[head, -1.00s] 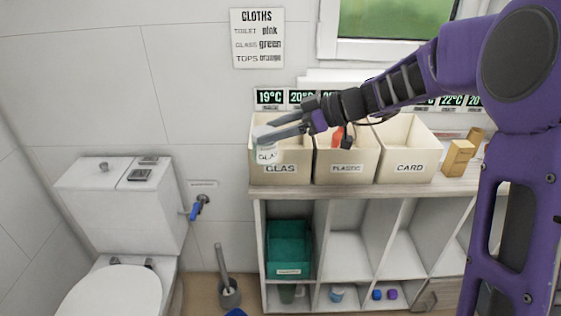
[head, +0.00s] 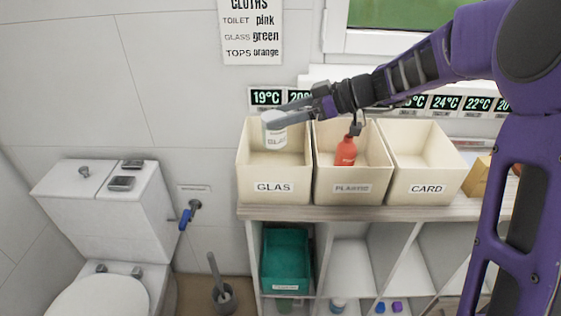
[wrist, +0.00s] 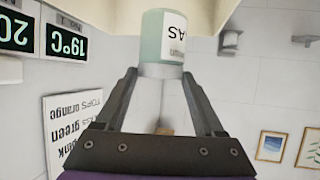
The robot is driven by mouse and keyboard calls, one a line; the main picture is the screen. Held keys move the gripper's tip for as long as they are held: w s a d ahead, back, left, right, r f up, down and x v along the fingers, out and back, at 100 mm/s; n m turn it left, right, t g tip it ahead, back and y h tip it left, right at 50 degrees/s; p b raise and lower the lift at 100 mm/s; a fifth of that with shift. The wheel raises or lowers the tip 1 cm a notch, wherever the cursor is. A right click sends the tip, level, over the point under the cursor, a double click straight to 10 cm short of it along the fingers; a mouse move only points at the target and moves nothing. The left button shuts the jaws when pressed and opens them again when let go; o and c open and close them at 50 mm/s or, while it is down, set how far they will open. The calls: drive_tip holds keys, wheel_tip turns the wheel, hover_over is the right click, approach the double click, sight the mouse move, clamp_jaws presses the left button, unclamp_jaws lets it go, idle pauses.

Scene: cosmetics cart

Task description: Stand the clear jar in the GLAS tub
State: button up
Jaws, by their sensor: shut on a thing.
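The clear jar (head: 276,134) has a pale label with dark letters, partly reading "GLAS". It hangs upright in my gripper (head: 277,118), over the opening of the cream GLAS tub (head: 250,188), towards the back. The tub's bare floor shows below it, and the jar looks clear of it. My gripper is shut on the jar's upper end. In the wrist view the jar (wrist: 163,38) is between the fingertips of my gripper (wrist: 160,72), with its label lettering upside down.
The PLASTIC tub (head: 330,186), with a red bottle (head: 346,151) in it, stands right beside the GLAS tub. The CARD tub (head: 415,189) is beyond it and looks empty. A toilet (head: 105,225) stands at the left. Thermometer displays (head: 267,97) line the wall behind the tubs.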

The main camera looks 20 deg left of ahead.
sight(284, 146)
wheel_tip(284, 146, down, 9)
drive_tip(key=shift+f, duration=0.1)
drive_tip(key=shift+s, duration=0.1)
drive_tip(key=shift+f+b, duration=0.6)
drive_tip(key=shift+b, duration=0.8)
drive_tip(key=o, duration=1.5)
drive_tip(key=shift+f, duration=0.1)
drive_tip(key=shift+c, duration=0.2)
drive_tip(key=r+p, duration=0.1)
drive_tip(key=p, duration=0.2)
drive_tip(key=shift+r, duration=0.4)
drive_tip(key=v, duration=1.2)
drive_tip(key=shift+f+b, duration=0.2)
drive_tip(key=shift+b, duration=0.25)
